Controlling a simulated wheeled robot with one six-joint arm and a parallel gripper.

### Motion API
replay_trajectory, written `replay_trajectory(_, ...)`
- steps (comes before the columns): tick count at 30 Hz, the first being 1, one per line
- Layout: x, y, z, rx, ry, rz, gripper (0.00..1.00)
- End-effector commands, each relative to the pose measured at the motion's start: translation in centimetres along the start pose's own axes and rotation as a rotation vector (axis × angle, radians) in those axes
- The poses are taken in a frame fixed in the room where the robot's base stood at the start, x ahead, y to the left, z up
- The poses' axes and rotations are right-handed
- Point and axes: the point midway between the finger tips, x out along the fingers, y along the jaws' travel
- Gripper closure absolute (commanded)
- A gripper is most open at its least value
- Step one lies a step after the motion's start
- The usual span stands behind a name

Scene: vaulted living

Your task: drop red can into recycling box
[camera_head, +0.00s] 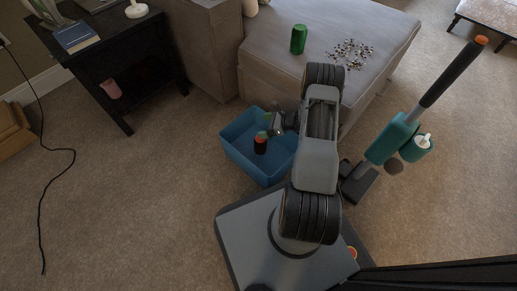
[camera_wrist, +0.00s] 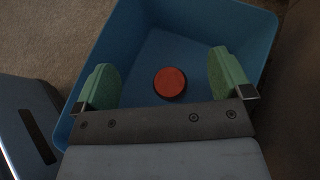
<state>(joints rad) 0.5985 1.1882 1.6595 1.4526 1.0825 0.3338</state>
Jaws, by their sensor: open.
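The red can (camera_head: 260,146) is inside the blue recycling box (camera_head: 238,154) on the carpet. In the wrist view its round red top (camera_wrist: 170,83) faces me, between and beyond the two green fingertips, so it appears upright. The box's wall (camera_wrist: 253,22) also shows in the wrist view. My gripper (camera_head: 270,124) is over the box, pointing down, and its jaws are open with a gap on both sides of the can. Whether the can's base rests flat on the box floor is hard to tell.
A grey ottoman (camera_head: 270,58) with a green can (camera_head: 298,39) and a scatter of small pieces (camera_head: 350,52) stands behind the box. A teal upright vacuum (camera_head: 390,140) stands right of my arm. A black side table (camera_head: 105,55) is at left. Carpet between is open; a cord (camera_head: 45,190) lies at far left.

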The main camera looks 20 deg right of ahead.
Motion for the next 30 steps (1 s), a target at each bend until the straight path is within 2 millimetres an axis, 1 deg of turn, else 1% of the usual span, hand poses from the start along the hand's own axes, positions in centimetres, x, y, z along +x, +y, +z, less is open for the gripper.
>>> replay_trajectory(1,-1.3,-0.1,0.4,0.001,0.0,-0.004,0.03)
replay_trajectory(6,-5.0,-0.1,0.4,0.001,0.0,-0.005,0.03)
replay_trajectory(12,-8.6,-0.1,0.3,0.001,0.0,-0.004,0.03)
replay_trajectory(15,-10.0,0.0,0.2,0.002,0.0,-0.003,0.03)
replay_trajectory(21,-11.5,0.0,0.1,0.001,0.001,-0.001,0.03)
replay_trajectory(30,-11.8,0.0,0.0,0.0,0.0,0.0,0.03)
